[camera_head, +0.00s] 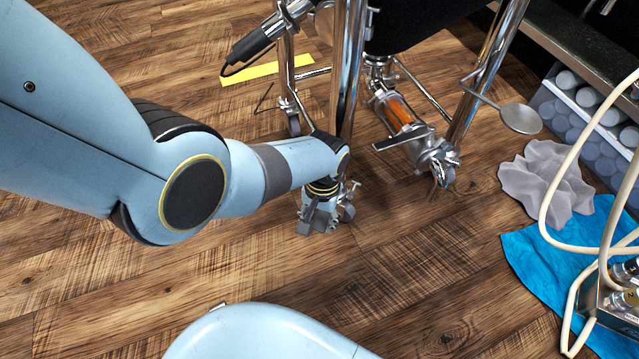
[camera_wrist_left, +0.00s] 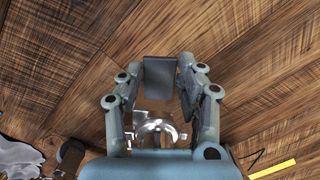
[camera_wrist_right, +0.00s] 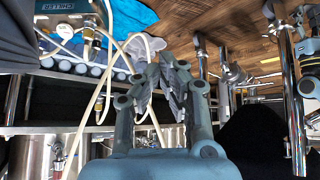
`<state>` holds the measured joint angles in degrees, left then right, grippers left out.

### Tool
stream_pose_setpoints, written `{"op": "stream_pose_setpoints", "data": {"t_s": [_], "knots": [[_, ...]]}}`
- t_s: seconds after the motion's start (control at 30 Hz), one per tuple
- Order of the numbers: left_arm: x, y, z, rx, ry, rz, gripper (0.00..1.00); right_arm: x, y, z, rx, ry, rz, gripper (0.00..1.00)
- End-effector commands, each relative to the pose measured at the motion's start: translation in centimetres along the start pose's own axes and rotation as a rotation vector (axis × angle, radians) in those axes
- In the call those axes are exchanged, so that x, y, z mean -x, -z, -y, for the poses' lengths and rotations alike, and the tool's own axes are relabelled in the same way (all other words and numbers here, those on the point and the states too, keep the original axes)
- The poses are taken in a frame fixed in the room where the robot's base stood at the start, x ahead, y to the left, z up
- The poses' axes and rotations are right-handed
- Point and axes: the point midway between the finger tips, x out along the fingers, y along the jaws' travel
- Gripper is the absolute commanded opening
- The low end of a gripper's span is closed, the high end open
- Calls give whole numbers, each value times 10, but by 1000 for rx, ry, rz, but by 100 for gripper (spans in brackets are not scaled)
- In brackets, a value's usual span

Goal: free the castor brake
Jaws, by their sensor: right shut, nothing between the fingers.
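My left gripper (camera_head: 318,222) points down at the foot of a shiny metal leg (camera_head: 347,70), beside a small castor (camera_head: 348,212). In the left wrist view, the fingers (camera_wrist_left: 160,85) are spread on either side of a flat grey plate (camera_wrist_left: 159,72), seemingly the brake pedal. I cannot tell whether they touch it. Shiny castor metal (camera_wrist_left: 155,130) shows nearer the palm. The gripper mostly hides the castor in the head view. My right gripper (camera_wrist_right: 165,85) is shut and empty, away from the castor; it is outside the head view.
Another castor (camera_head: 445,172) stands to the right, near a dark flat lever (camera_head: 403,138). A grey cloth (camera_head: 545,182) and a blue cloth (camera_head: 565,265) lie on the floor. Pale hoses (camera_head: 590,150) hang at the right. Yellow tape (camera_head: 265,70) marks the floor; the near floor is clear.

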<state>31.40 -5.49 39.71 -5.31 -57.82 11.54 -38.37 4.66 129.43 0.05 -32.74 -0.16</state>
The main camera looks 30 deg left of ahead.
Motion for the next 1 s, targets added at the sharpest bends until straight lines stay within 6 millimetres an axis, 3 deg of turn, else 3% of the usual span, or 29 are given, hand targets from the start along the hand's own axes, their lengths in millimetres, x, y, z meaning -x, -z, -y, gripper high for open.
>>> {"op": "stream_pose_setpoints", "data": {"t_s": [0.03,0.13,0.57,0.77,1.0], "knots": [[0,0,0,0,0,0,45,0,0,0,0,0,0,0],[0,0,0,0,0,-1,58,0,0,0,0,0,1,0],[7,0,-1,0,-1,-3,58,0,0,0,0,0,-2,0],[31,0,0,0,-2,-5,58,0,0,0,0,0,-1,0],[78,1,0,1,-2,-5,58,0,0,0,0,0,-1,0]]}}
